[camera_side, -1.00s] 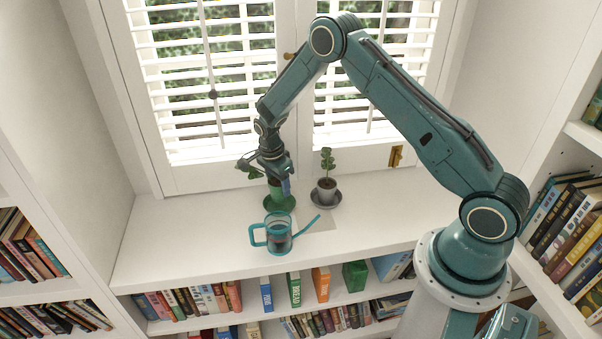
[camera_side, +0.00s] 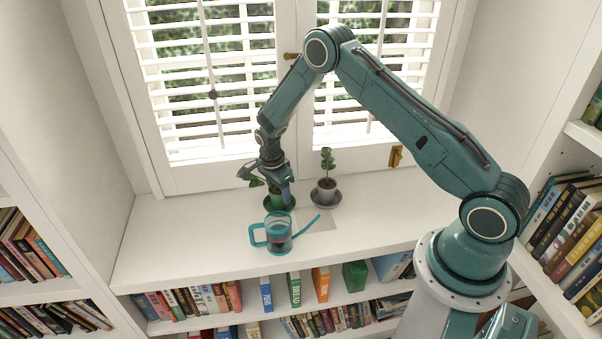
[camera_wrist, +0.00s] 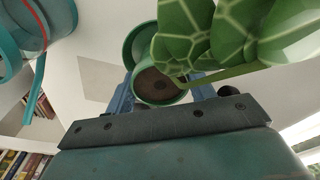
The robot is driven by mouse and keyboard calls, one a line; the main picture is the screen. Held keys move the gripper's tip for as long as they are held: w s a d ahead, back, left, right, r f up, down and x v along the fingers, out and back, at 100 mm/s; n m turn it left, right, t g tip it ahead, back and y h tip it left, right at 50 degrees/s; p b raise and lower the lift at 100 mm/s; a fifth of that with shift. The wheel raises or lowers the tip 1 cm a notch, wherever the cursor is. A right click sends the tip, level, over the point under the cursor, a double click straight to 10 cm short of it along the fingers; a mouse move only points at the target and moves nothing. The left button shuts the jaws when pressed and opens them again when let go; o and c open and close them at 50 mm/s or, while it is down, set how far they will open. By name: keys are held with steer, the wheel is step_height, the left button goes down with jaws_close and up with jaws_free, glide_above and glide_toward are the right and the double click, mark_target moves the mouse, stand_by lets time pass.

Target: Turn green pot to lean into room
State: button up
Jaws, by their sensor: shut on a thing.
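The green pot (camera_side: 275,201) stands on the window sill in the side view, partly hidden by my gripper (camera_side: 279,193). The wrist view shows its round rim and brown soil (camera_wrist: 158,86). The blue fingers of my gripper (camera_wrist: 160,92) are on either side of the pot, shut on it. The plant's large green leaves (camera_wrist: 215,38) extend to the upper right in the wrist view; in the side view a leaf (camera_side: 255,182) shows left of my gripper, toward the window. A green saucer (camera_wrist: 140,38) shows beside the pot.
A grey pot with a plant (camera_side: 326,189) stands on a dark saucer close to the right. A teal watering can (camera_side: 278,240) stands in front, its spout pointing right. Shuttered windows (camera_side: 210,90) are close behind. The sill's left part is clear.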

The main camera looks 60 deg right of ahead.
mark_target(274, 192)
steer(key=o, duration=1.4)
steer(key=shift+c, duration=0.2)
step_height(274, 192, up, 14)
steer(key=a, duration=0.1)
steer(key=shift+w+a, duration=0.2)
steer(key=shift+a, duration=0.05)
steer(key=shift+f, duration=0.1)
